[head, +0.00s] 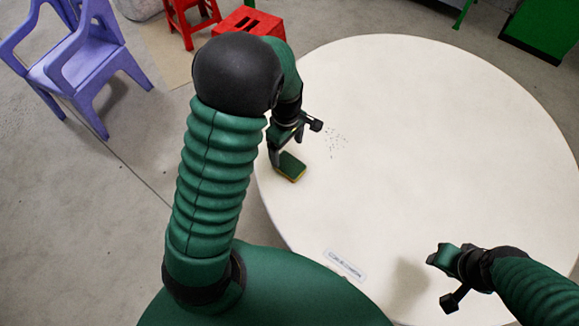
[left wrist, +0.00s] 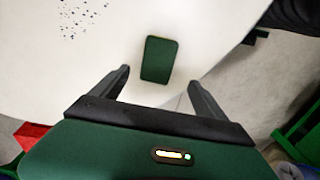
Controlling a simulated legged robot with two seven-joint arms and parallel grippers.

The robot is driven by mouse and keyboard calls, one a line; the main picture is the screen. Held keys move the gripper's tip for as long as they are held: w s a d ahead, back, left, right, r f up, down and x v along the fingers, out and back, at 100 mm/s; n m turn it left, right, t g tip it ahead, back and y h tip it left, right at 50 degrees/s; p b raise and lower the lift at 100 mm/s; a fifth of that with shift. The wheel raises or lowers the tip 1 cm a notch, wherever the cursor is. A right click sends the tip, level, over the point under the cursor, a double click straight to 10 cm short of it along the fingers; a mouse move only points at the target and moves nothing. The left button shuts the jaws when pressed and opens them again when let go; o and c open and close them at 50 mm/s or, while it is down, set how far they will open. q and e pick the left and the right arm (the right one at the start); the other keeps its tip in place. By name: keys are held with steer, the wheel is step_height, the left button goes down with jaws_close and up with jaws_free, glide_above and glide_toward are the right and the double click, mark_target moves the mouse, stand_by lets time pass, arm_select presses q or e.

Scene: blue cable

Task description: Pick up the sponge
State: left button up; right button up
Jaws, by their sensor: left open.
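The sponge (head: 291,167) is green on top with a yellow underside and lies flat near the left edge of the round white table (head: 420,140). It also shows in the left wrist view (left wrist: 157,60), ahead of and between the two fingers. My left gripper (head: 295,141) is open and just above and beside the sponge; in the left wrist view its fingers (left wrist: 157,86) are spread apart with nothing between them. I cannot tell if a finger touches the sponge. My right gripper (head: 443,278) is over the table at the lower right, its jaws apart, away from the sponge.
Small dark specks (head: 337,141) lie on the table right of the sponge. A label strip (head: 345,265) is near the front edge. A purple chair (head: 80,65) and a red stool (head: 250,22) stand on the floor beyond the left edge. The table's middle is clear.

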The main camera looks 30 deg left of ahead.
mark_target(288, 163)
arm_select(q)
steer(key=f, duration=0.4)
steer(key=f+b, duration=0.1)
steer(key=f, duration=0.3)
steer(key=shift+w+a+f, duration=0.1)
steer(key=shift+w+f, duration=0.1)
steer(key=shift+f, duration=0.2)
steer(key=shift+w+f, duration=0.1)
steer(key=shift+f, duration=0.2)
steer(key=c, duration=1.4)
steer(key=shift+r, duration=0.5)
steer(key=r, duration=0.2)
steer(key=shift+s+d+r, duration=0.25)
steer(key=shift+s+r, duration=0.05)
steer(key=shift+r, duration=0.05)
steer(key=s+d, duration=0.2)
steer(key=s, duration=0.2)
steer(key=s+d+r, duration=0.1)
steer(key=s+d, duration=0.2)
steer(key=s, duration=0.1)
steer(key=s+d+p, duration=0.1)
steer(key=s+d, duration=0.1)
steer(key=s, duration=0.3)
steer(key=shift+s+d+r, duration=0.1)
steer(key=shift+d+r, duration=0.1)
steer(key=shift+d, duration=0.2)
